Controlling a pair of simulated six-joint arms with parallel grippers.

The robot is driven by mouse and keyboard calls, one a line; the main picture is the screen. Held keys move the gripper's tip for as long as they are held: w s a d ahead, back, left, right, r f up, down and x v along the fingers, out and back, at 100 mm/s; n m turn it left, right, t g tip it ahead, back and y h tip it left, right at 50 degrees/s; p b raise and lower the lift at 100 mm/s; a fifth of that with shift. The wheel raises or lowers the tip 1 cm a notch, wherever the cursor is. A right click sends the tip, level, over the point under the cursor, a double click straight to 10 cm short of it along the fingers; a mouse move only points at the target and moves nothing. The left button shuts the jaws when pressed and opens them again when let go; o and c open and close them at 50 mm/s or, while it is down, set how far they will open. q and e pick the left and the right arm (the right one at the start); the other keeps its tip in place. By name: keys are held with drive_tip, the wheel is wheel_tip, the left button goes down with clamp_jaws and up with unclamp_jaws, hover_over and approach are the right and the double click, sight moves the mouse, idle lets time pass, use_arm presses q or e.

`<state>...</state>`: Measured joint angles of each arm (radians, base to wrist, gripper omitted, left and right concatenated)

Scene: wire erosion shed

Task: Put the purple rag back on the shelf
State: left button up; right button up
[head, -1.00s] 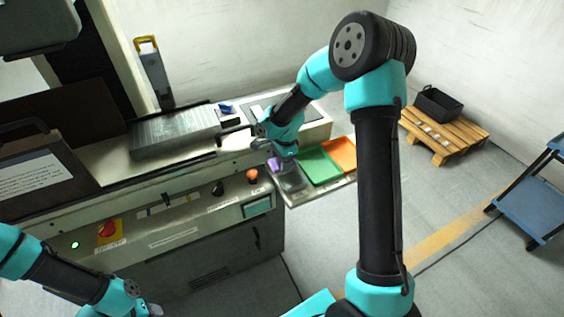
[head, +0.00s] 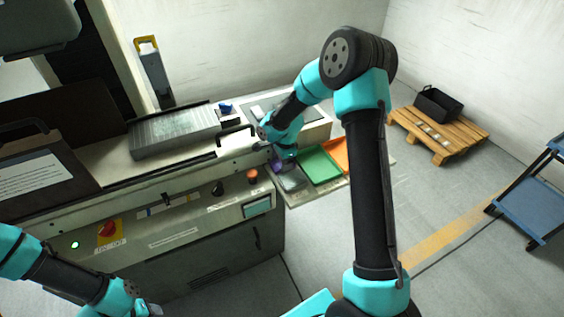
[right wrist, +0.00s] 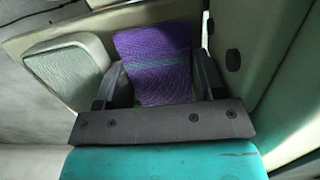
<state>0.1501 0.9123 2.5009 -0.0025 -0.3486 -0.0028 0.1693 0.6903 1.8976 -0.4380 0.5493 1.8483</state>
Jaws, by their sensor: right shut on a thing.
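The purple rag (right wrist: 155,62) with a greenish stripe lies between the two fingers of my right gripper (right wrist: 157,85) in the right wrist view. The gripper is shut on it. In the head view my right gripper (head: 284,158) is low over the left end of the shelf (head: 297,202) at the machine's right end. Only a small purple patch of the rag (head: 276,165) shows there. I cannot tell whether the rag touches the shelf. My left gripper (head: 149,309) is at the bottom edge, partly cut off, its fingers unclear.
On the shelf are a grey pad (head: 292,181), a green tray (head: 320,166) and an orange tray (head: 336,152). The machine front (head: 170,223) with its knobs stands left of the shelf. A pallet (head: 438,137) with a black crate (head: 438,105) is on the floor at right.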

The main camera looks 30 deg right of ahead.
drive_tip(key=shift+f, duration=0.15)
drive_tip(key=o, duration=0.6)
drive_tip(key=r, duration=0.4)
drive_tip(key=d+r, duration=0.1)
drive_tip(key=r, duration=0.7)
drive_tip(key=shift+d+r, duration=0.15)
drive_tip(key=shift+d, duration=0.1)
